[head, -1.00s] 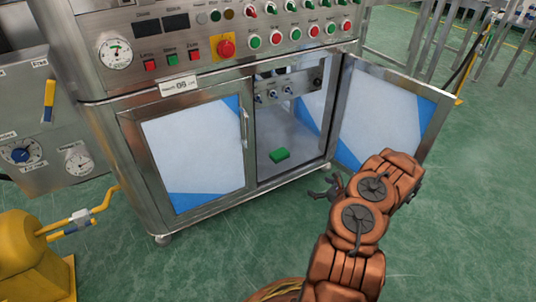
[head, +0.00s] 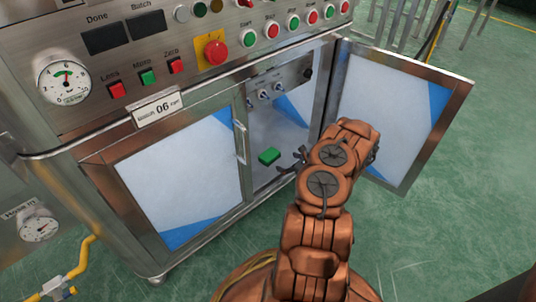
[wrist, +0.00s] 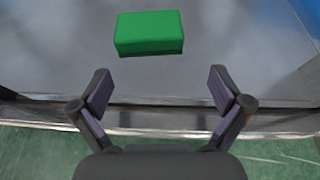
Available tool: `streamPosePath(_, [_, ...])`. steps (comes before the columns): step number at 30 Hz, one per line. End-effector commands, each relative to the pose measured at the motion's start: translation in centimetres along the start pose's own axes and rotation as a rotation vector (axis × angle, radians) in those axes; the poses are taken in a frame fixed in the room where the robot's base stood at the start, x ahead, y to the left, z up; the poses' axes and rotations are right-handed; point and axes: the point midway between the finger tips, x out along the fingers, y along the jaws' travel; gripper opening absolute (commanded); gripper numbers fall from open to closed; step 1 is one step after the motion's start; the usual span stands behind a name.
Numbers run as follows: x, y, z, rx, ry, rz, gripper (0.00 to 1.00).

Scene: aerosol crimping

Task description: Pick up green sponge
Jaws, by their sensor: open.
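The green sponge (head: 269,156) lies on the floor of the machine's lower cabinet, just inside the open doorway. In the wrist view the sponge (wrist: 149,33) is a green block ahead of my gripper, slightly left of centre. My gripper (wrist: 159,84) is open and empty, its two fingers apart at the cabinet's front edge, with a gap between the fingertips and the sponge. In the head view my gripper (head: 292,158) is at the doorway to the right of the sponge, partly hidden by my arm.
The right cabinet door (head: 392,115) stands swung open beside my arm. The left door (head: 178,172) is shut. A panel with small knobs (head: 278,90) is inside the cabinet above the sponge. The metal cabinet sill (wrist: 160,118) runs below my fingers. Green floor is free at the right.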

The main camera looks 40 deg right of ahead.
Motion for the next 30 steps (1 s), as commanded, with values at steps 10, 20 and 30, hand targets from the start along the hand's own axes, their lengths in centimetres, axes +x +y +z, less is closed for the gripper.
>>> streamPosePath(10, [4.0,1.6,0.6,-0.014,-0.001,0.031,1.0])
streamPosePath(20, [7.0,1.4,1.1,-0.013,-0.003,0.028,1.0])
streamPosePath(30, [7.5,1.3,1.2,-0.01,-0.003,0.026,1.0])
